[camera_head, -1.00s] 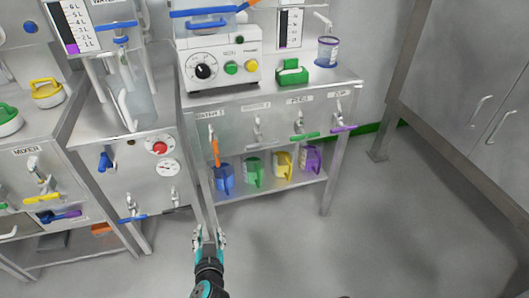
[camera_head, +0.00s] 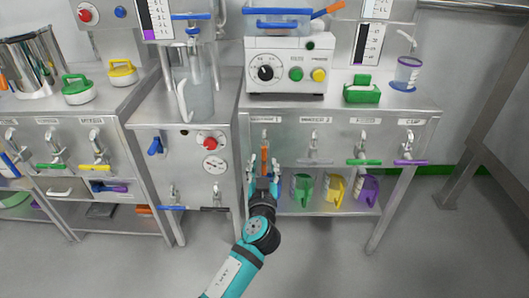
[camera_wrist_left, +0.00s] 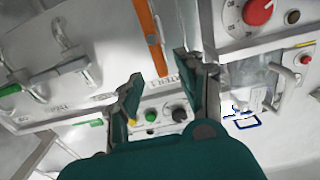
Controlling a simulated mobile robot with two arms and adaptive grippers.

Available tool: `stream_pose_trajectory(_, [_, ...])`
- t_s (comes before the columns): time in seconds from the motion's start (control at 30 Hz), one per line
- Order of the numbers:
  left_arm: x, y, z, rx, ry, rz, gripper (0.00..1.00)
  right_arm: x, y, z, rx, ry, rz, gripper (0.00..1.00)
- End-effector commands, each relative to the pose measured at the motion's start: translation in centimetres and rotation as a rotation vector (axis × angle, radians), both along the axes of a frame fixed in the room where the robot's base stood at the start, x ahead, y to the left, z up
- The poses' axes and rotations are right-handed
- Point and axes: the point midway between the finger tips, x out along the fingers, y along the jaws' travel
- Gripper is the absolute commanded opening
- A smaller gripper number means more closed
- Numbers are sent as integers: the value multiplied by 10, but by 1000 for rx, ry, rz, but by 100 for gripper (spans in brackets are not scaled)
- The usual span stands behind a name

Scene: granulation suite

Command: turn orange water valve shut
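The orange water valve (camera_head: 265,158) is on the front panel of the middle bench, at the left end of a row of taps. Its orange lever hangs straight down. In the left wrist view the orange lever (camera_wrist_left: 150,36) runs from the top edge toward the gap between my fingers. My left gripper (camera_head: 264,186) is open, just below the lever's lower end in the head view. In the left wrist view my left gripper (camera_wrist_left: 158,72) shows both fingers apart, with the lever end near the tips. Contact cannot be told. My right gripper is in neither view.
Taps with a green lever (camera_head: 363,162) and a purple lever (camera_head: 410,162) are farther right. Green (camera_head: 302,188), yellow (camera_head: 335,190) and purple (camera_head: 368,190) jugs stand on the shelf below. A red knob (camera_head: 210,143) is on the cabinet to the left.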

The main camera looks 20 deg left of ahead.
Motion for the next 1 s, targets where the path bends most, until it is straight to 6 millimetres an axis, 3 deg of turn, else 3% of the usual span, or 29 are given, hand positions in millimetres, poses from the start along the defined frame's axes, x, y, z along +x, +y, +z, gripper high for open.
stream_pose_trajectory(0.1, [24,7,0,2,-2,0,38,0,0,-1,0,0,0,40])
stream_pose_trajectory(0.3, [49,14,-1,0,0,-1,38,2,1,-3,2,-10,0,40])
stream_pose_trajectory(0.7, [57,16,-1,-1,1,-1,38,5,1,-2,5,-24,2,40])
stream_pose_trajectory(1.0, [57,16,-1,-1,1,-1,2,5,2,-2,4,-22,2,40])
